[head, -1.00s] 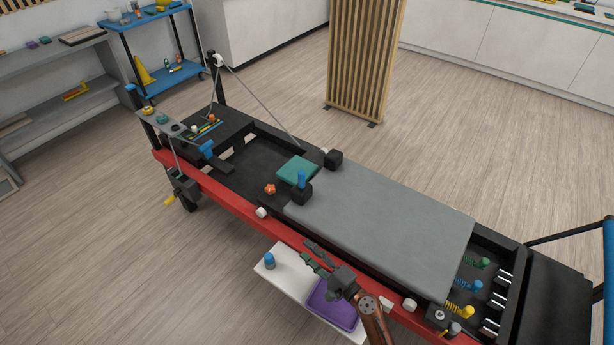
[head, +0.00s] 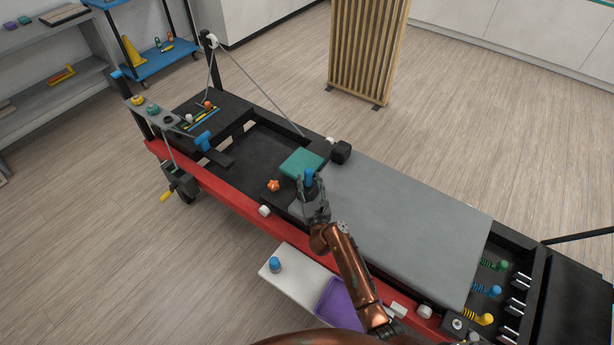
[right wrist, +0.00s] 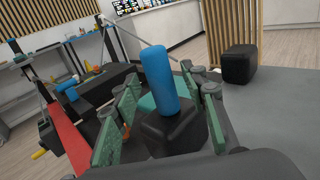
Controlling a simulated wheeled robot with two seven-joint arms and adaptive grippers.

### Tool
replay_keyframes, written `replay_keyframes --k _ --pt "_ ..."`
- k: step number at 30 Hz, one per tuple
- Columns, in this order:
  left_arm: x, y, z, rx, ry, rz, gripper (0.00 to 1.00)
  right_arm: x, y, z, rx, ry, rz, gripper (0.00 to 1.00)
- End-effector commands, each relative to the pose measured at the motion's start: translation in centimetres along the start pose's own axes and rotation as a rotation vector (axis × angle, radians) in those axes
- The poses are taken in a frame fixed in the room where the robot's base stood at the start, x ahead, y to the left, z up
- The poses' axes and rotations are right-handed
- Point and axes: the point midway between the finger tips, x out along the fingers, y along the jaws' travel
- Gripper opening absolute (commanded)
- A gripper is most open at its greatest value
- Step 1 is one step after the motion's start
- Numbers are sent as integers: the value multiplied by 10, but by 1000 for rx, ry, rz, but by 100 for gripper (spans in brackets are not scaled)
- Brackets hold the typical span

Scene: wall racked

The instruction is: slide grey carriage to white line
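The grey carriage (head: 410,220) is a flat pad on the long red-and-black frame (head: 232,193), right of the open well. A blue upright post (head: 309,178) on a black block stands at its near left corner. My right gripper (head: 313,194) is at that post. In the right wrist view, the green-padded fingers stand apart on either side of the blue post (right wrist: 160,82) and its black block (right wrist: 172,130), with gaps showing. The carriage surface (right wrist: 285,100) shows at right there. I cannot make out a white line. My left gripper is not in view.
A teal pad (head: 302,163) and an orange knob (head: 273,185) lie near the carriage's left end. A second black block (head: 341,152) stands at its far corner. White markers (head: 265,210) sit along the red rail. A white shelf with a purple tray (head: 338,303) is below.

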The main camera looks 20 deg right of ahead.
Motion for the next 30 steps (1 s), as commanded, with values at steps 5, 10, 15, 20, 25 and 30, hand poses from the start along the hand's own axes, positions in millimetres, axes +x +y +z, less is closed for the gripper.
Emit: replay_keyframes --k 5,10,15,20,25,30 --pt "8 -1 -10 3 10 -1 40 20 0 -1 0 -1 0 40" --pt "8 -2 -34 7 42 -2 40 25 1 0 0 0 2 40" --pt "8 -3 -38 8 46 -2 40 25 3 1 -1 -1 4 40" --pt "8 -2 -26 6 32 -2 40 25 3 1 -1 -1 5 30" --pt "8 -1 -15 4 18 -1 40 25 4 1 -1 -1 5 18" --pt "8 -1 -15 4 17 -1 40 25 4 1 -1 -1 5 7"
